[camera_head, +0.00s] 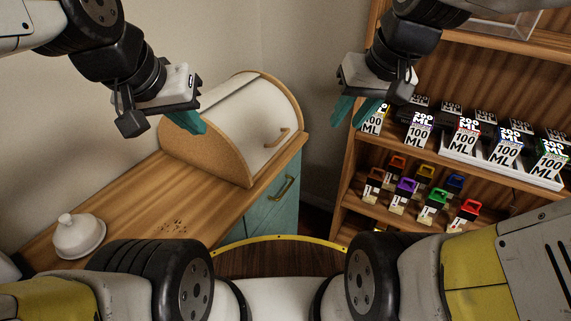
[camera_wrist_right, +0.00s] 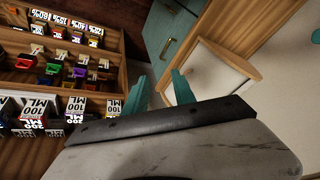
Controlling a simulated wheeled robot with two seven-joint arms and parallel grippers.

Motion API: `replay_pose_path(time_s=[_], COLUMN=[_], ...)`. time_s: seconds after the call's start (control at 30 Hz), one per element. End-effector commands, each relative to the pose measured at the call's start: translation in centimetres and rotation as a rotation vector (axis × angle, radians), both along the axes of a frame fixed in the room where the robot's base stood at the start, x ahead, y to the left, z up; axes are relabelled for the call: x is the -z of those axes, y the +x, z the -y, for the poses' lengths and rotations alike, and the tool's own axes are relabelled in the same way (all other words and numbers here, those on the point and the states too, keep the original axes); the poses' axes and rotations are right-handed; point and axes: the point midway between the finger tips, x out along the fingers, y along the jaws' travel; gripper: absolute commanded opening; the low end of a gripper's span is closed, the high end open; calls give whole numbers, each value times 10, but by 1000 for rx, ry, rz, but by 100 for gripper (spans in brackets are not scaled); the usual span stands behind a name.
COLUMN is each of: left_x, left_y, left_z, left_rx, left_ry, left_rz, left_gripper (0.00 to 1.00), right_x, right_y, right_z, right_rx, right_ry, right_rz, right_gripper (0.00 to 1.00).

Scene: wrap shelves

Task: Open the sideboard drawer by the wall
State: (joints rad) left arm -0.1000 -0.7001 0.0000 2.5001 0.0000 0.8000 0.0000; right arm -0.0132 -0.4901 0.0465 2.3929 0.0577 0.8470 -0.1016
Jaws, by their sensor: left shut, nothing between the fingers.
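The sideboard (camera_head: 112,207) has a wooden top and a teal front along the left wall. The teal drawer front (camera_head: 272,211) with a brass handle (camera_head: 284,188) shows below the bread box and looks closed; its lower part is hidden by my body. The teal front (camera_wrist_right: 182,32) also shows at the top of the right wrist view. My left gripper (camera_head: 198,123) is shut and empty, above the sideboard in front of the bread box. My right gripper (camera_head: 352,112) is open and empty, in front of the shelf, right of the drawer and apart from it.
A roll-top bread box (camera_head: 238,122) stands at the sideboard's far end. A white domed dish (camera_head: 79,235) and dark crumbs (camera_head: 174,226) lie nearer. A wooden shelf (camera_head: 353,168) at right holds labelled boxes (camera_head: 466,138) and several coloured-topped items (camera_head: 434,202).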

Motion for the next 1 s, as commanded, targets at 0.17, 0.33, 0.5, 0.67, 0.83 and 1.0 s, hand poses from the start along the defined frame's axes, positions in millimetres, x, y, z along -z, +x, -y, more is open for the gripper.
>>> replay_pose_path(time_s=[0.17,0.33,0.5,0.67,0.83,1.0], left_x=[0,0,0,0,0,0], left_y=[0,0,0,0,0,0], left_z=[0,0,0,0,0,0], left_rx=[0,0,0,0,0,0], left_ry=[0,0,0,0,0,0], left_rz=[0,0,0,0,0,0], left_gripper=[0,0,0,0,0,0], right_x=[23,51,85,122,164,208], right_y=[36,67,97,121,143,161], right_z=[-3,-6,-9,-11,-13,-15], right_rx=[-54,-112,-170,-223,-273,-312], right_ry=[13,58,135,234,365,521], right_rz=[-142,-259,-364,-448,-516,-557], right_gripper=[32,32,32,32,32,32])
